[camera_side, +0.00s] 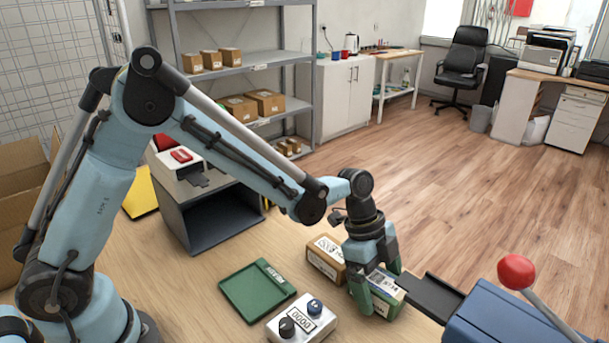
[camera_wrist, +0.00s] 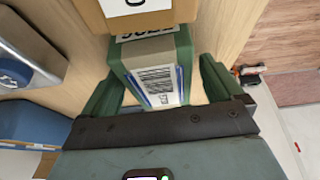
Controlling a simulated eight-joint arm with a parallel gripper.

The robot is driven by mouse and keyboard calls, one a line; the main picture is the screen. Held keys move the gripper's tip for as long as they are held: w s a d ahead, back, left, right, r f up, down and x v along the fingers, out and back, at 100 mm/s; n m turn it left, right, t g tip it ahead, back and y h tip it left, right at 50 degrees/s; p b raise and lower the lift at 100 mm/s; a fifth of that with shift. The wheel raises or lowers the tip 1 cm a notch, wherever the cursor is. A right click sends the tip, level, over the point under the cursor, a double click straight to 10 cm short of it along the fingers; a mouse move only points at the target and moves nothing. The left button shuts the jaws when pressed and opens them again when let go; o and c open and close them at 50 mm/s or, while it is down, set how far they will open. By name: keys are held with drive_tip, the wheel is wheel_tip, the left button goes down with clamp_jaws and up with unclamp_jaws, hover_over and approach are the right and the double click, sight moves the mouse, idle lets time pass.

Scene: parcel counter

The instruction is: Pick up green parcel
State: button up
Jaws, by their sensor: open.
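The green parcel (camera_side: 389,296) with a white label stands on the wooden counter in the side view. In the wrist view the green parcel (camera_wrist: 178,58) shows its barcode label up close. My gripper (camera_side: 378,289) is lowered over it and open. In the wrist view the green fingers of my gripper (camera_wrist: 160,82) stand on either side of the parcel, with a narrow gap visible at the left; I cannot tell whether either finger touches it. Part of the parcel is hidden behind the near finger in the side view.
A brown parcel (camera_side: 327,258) stands right beside the green one; this brown box (camera_wrist: 180,12) also shows in the wrist view. A green tray (camera_side: 246,297) and a knobbed control box (camera_side: 318,325) lie to the left. A blue device (camera_side: 500,315) with a red-knobbed lever is at the right.

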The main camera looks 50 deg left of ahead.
drive_tip(key=c, duration=1.1)
drive_tip(key=shift+c, duration=0.4)
drive_tip(key=shift+r, duration=0.1)
